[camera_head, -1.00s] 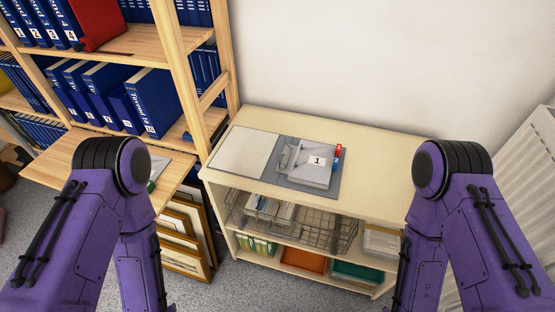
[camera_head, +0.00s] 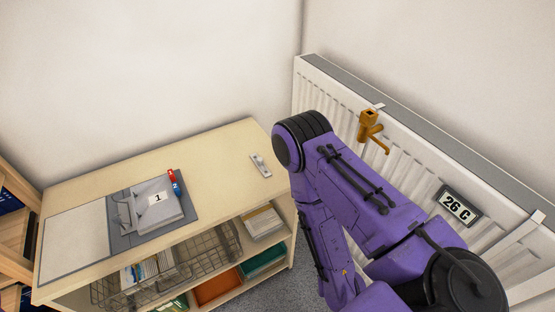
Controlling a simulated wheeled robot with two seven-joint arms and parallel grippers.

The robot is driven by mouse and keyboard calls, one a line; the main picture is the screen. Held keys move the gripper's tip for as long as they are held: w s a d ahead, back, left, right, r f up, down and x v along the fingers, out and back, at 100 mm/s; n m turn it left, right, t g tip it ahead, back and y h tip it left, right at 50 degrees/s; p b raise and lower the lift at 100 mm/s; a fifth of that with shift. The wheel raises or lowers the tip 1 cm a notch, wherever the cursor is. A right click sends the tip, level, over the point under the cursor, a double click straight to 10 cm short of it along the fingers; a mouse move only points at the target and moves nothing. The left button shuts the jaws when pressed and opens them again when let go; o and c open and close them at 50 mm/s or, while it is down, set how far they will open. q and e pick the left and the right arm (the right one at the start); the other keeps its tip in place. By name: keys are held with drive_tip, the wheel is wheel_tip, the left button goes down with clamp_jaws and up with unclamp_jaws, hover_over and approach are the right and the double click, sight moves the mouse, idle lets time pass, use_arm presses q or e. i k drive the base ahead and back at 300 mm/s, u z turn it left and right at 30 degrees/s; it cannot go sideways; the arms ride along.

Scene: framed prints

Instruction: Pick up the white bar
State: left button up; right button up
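A small whitish-grey bar-like piece (camera_head: 261,166) lies on the top of the low beige cabinet (camera_head: 215,148), near its right end. I cannot tell for sure that it is the white bar. Another long white strip (camera_head: 525,240) runs slanting across the front of the radiator at the far right, partly cut off by the picture edge. My purple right arm stands between the cabinet and the radiator, and its gripper is out of view. My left arm and its gripper are out of view.
A grey holder with a card marked 1 (camera_head: 157,199) and a pale sheet (camera_head: 75,244) lie on the cabinet's left part. Wire baskets (camera_head: 205,252) sit below. The white radiator (camera_head: 330,90) carries a brass tap (camera_head: 369,126) and a 26 C display (camera_head: 459,206).

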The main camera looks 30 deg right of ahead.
sight(258, 161)
drive_tip(key=u, duration=1.95)
drive_tip(key=i, duration=0.55)
drive_tip(key=z, duration=2.2)
